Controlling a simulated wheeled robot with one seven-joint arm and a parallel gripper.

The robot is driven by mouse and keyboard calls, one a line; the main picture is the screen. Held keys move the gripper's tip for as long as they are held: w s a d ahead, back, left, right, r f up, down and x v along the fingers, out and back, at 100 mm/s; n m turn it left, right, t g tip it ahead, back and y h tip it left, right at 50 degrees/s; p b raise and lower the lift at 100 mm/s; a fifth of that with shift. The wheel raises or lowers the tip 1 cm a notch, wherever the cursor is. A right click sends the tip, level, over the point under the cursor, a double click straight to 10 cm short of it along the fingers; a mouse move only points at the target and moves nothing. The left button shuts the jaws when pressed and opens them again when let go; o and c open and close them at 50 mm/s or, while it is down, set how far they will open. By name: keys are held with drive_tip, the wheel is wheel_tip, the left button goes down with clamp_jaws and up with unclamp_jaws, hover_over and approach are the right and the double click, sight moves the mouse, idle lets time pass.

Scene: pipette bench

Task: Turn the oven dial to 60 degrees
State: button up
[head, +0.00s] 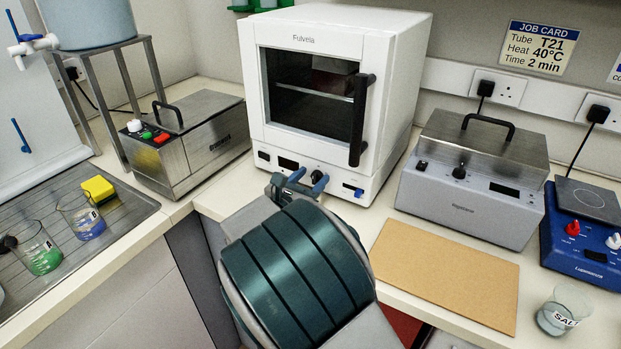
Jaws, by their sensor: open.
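The white oven (400,75) stands at the back of the bench with its dark glass door shut. Its control panel runs along the bottom front, with a small dark display (288,163). A black dial (309,176) shows partly on this panel. My gripper (309,179) is open in front of the panel, with its blue fingertips on either side of the dial in this view. I cannot tell whether the fingers touch it. The dial's marks and setting are too small to read, and my arm hides part of the area below.
The black vertical door handle (361,120) stands out above and right of my gripper. A steel-lidded bath (470,170) is to the right, a brown board (445,275) in front of it. The job card (540,48) reads T21, 40°C, 2 min. A steel bath (190,145) stands left.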

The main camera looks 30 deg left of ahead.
drive_tip(key=shift+w, duration=0.1)
drive_tip(key=c, duration=1)
drive_tip(key=shift+f+b, duration=0.15)
drive_tip(key=shift+b, duration=0.35)
drive_tip(key=m+b, duration=0.1)
drive_tip(key=b, duration=0.1)
drive_tip(key=m+b, duration=0.2)
drive_tip(key=shift+d+f, duration=0.2)
drive_tip(key=shift+f, duration=0.05)
drive_tip(key=m+b, duration=0.3)
drive_tip(key=b, duration=0.3)
drive_tip(key=shift+d+f+m, duration=0.1)
drive_tip(key=shift+d+m, duration=0.05)
drive_tip(key=shift+m, duration=0.25)
drive_tip(key=m+b, duration=0.3)
drive_tip(key=b, duration=0.2)
drive_tip(key=shift+d+m+b, duration=0.1)
drive_tip(key=shift+m+b, duration=0.2)
drive_tip(key=shift+b, duration=0.1)
drive_tip(key=shift+m+b, duration=0.6)
drive_tip(key=shift+b, duration=0.25)
drive_tip(key=shift+r, duration=0.2)
